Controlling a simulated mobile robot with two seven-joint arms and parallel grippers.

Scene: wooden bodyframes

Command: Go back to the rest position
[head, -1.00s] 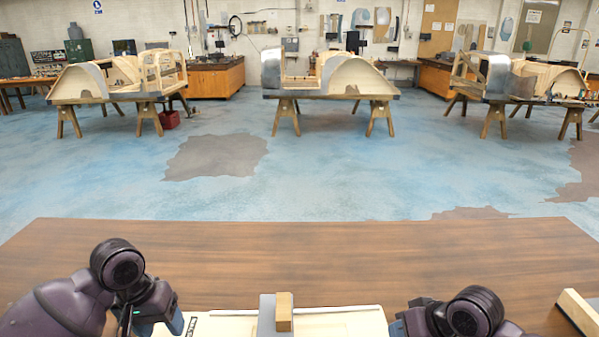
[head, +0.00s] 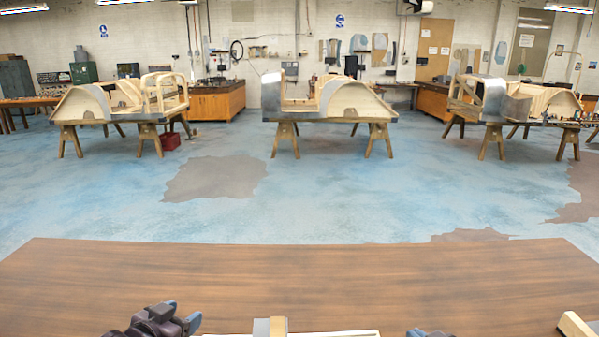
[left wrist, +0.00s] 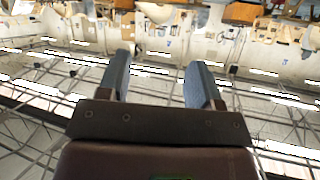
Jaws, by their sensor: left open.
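My left gripper (head: 182,313) is at the bottom edge of the head view, left of centre, near the front of the brown wooden table (head: 300,280). In the left wrist view my left gripper (left wrist: 158,68) shows two blue fingers spread apart with nothing between them. Behind them that view shows the ceiling and the workshop upside down. Only a small blue and dark part of my right gripper (head: 418,332) shows at the bottom edge of the head view. Its jaws are mostly cut off.
A grey and wooden block (head: 278,326) stands by a pale board (head: 335,334) at the bottom centre. Another wooden piece (head: 577,326) is at the bottom right. The rest of the tabletop is bare. Wooden bodyframes (head: 350,103) stand on trestles across the blue floor.

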